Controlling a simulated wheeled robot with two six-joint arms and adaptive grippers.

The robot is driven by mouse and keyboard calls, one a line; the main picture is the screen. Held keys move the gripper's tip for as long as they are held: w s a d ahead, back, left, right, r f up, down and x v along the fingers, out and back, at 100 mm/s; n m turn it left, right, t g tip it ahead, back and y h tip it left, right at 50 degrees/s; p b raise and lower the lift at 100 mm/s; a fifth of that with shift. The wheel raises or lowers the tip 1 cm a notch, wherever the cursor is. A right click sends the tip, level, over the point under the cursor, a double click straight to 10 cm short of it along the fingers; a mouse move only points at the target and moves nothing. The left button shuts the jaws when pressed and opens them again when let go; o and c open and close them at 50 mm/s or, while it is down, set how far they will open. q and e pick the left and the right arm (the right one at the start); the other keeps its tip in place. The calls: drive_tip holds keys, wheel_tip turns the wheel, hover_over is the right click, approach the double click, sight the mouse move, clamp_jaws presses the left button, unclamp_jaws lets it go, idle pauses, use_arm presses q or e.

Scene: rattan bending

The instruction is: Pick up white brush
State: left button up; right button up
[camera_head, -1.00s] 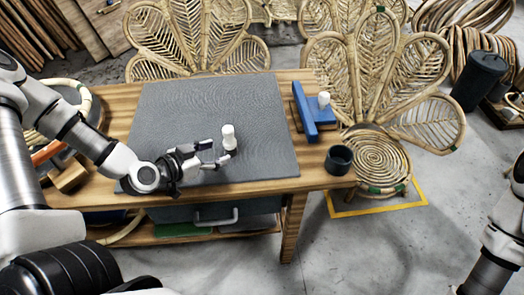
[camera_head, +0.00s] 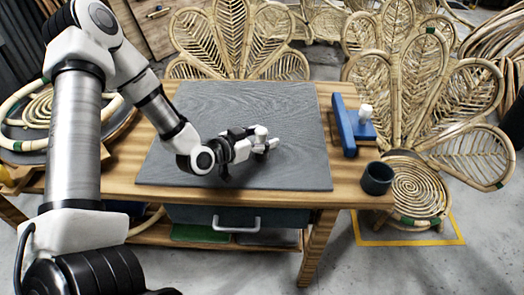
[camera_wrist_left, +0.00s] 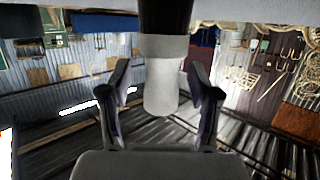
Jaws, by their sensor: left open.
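The white brush (camera_head: 261,131), a short white cylinder, stands upright on the grey mat (camera_head: 220,105). My left gripper (camera_head: 266,144) is low over the mat at the brush, open, with its fingers around it. In the left wrist view the brush (camera_wrist_left: 161,88) is between the two spread fingers, with visible gaps on both sides. The brush's lower part is partly hidden by the gripper in the head view. My right gripper is not in view.
The mat lies on a wooden table (camera_head: 335,192). To the right are a blue fixture (camera_head: 345,126) with a white piece (camera_head: 366,112) and a dark cup (camera_head: 377,178). Rattan chairs (camera_head: 405,85) stand behind and right. The mat around the gripper is mostly clear.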

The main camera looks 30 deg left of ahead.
use_arm(q)
drive_tip(key=shift+s+a+r, duration=0.1)
clamp_jaws()
drive_tip(key=shift+r, duration=0.1)
